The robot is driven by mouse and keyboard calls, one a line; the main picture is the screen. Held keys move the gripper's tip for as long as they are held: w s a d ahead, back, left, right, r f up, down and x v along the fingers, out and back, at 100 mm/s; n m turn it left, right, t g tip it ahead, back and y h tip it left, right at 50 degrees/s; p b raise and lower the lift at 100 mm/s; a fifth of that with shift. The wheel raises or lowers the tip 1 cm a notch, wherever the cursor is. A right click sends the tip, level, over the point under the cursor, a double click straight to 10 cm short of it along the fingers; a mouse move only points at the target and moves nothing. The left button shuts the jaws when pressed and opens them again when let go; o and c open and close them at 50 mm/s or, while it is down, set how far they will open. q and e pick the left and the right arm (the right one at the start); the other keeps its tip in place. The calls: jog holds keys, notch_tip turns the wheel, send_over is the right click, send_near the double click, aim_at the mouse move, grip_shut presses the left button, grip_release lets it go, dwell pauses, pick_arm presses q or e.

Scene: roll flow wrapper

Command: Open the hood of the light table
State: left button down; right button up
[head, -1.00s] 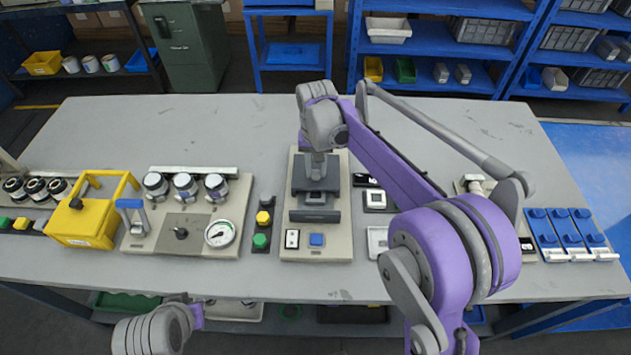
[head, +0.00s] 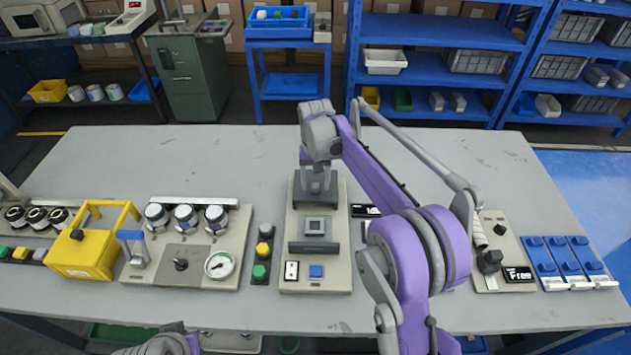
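The light table appears to be the beige panel (head: 343,262) in the middle of the bench. It carries a small square window in a dark frame (head: 314,228), with a black-and-white switch and a blue button in front. A dark grey plate (head: 316,202), seemingly the hood, stands behind the window, which shows uncovered. My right gripper (head: 316,184) is at this plate, pointing down. My wrist hides its fingers, so I cannot tell whether they grip the plate. Only part of my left arm shows at the bottom edge; its gripper is out of view.
A green and yellow button strip (head: 262,254) stands close left of the panel. Further left are a gauge panel (head: 140,270) and a yellow box (head: 85,255). Blue switch units (head: 570,262) lie at the right. The bench's back left (head: 200,155) is clear.

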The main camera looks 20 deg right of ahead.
notch_tip(320, 180, up, 11)
jog(key=shift+p, duration=0.4)
jog(key=shift+f, duration=0.1)
dwell(0.4)
jog(key=s+n+t, duration=0.1)
jog(key=s+t, duration=0.2)
jog(key=s, duration=1.1)
jog(key=s+f+n+t, duration=0.1)
jog(key=s+f, duration=0.4)
jog(key=s, duration=0.4)
jog(key=s+d+f+n+t, duration=0.1)
jog(key=s+f, duration=0.4)
jog(key=s, duration=0.4)
jog(key=shift+s+d, duration=0.3)
jog(key=shift+s, duration=0.05)
